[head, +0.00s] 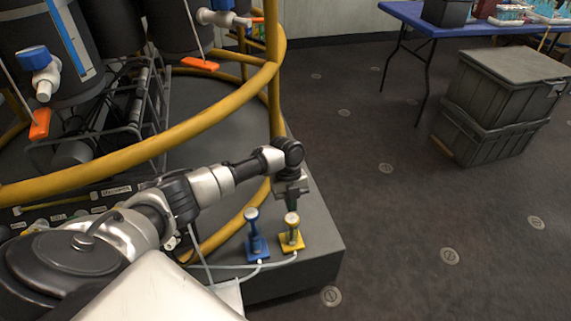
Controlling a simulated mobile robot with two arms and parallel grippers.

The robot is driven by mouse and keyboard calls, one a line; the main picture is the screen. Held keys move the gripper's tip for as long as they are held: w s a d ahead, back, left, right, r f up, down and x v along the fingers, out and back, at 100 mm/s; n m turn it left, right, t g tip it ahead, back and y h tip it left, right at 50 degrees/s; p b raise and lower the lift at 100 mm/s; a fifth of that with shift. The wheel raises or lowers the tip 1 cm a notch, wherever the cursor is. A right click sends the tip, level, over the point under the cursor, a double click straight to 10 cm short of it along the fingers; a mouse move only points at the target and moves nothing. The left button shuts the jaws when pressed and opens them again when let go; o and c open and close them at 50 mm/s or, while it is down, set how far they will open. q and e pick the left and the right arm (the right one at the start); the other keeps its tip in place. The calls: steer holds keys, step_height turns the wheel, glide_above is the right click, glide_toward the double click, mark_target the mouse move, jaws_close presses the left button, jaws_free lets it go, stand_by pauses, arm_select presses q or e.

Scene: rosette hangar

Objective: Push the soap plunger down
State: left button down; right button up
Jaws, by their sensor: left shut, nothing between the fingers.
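Two small upright plungers stand near the front corner of a dark grey platform (318,244). One plunger has a blue base (257,246) and a pale round top. The other has a yellow base (291,241) and a pale top. No readable label shows which one is for soap. My left gripper (292,207) is shut and empty, pointing down right over the top of the yellow plunger. I cannot tell whether its tips touch that top. My right gripper is out of view.
Yellow curved rails (150,147) surround dark tanks with orange-handled valves at the left. Thin pale hoses (275,264) run from the plungers. Stacked grey crates (505,85) and a blue table (455,22) stand at the back right. The floor between is clear.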

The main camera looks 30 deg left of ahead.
arm_select(q)
steer(key=p+v, duration=0.1)
steer(key=v, duration=0.9)
steer(key=shift+r+p, duration=0.25)
steer(key=shift+p, duration=0.05)
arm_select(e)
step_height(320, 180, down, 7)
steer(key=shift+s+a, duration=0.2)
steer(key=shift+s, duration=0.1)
arm_select(q)
steer(key=shift+w+a, duration=0.1)
